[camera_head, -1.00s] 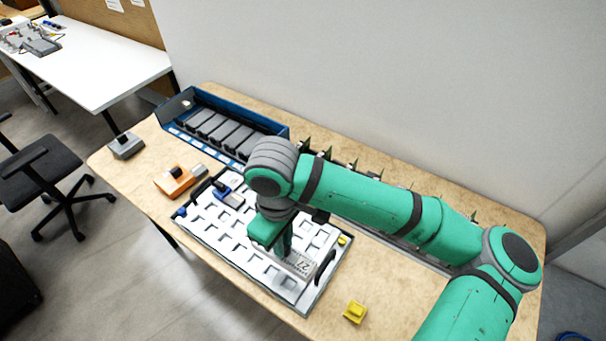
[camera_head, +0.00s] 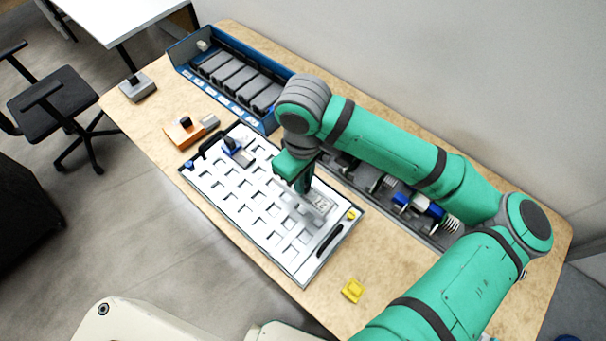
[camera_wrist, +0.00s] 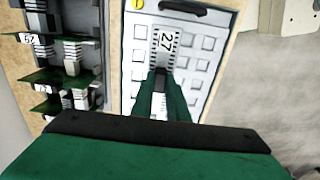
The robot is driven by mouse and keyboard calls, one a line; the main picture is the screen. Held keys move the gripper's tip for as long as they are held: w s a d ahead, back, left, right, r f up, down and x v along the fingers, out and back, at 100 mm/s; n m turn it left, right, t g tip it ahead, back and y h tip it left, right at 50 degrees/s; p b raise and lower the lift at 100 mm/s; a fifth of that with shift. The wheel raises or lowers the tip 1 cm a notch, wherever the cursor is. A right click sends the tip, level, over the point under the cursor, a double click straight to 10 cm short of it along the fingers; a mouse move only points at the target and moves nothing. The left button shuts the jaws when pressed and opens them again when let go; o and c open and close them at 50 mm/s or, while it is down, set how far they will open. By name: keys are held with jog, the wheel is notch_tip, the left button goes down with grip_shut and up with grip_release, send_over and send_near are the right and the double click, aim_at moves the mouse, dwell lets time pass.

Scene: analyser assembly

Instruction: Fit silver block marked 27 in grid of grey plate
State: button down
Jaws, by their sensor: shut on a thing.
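The silver block marked 27 (camera_wrist: 165,42) is between the fingertips of my gripper (camera_wrist: 161,84) in the wrist view, its label facing the camera. In the head view the block (camera_head: 320,203) is over the right part of the grey plate (camera_head: 262,238), near its yellow corner piece. My gripper (camera_head: 303,188) is shut on the block and points down. The plate has a grid of square recesses and also shows in the wrist view (camera_wrist: 197,90). I cannot tell whether the block touches the plate or hangs just above it.
A blue piece (camera_head: 236,147) stands on the plate's far left. An orange block (camera_head: 187,130) and a grey block (camera_head: 138,86) lie left of the plate. A blue bin (camera_head: 187,55) and a rack of modules (camera_head: 418,208) stand behind. A yellow piece (camera_head: 353,290) lies at front right.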

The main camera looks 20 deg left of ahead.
aim_at(303, 195)
jog(key=shift+f, duration=3.9)
jog(key=shift+s+f, duration=0.1)
jog(key=shift+f, duration=0.2)
jog(key=c, duration=1.6)
grip_release()
jog(key=shift+c, duration=0.2)
jog(key=c, duration=0.4)
jog(key=shift+o, duration=0.2)
jog(key=shift+r, duration=1.95)
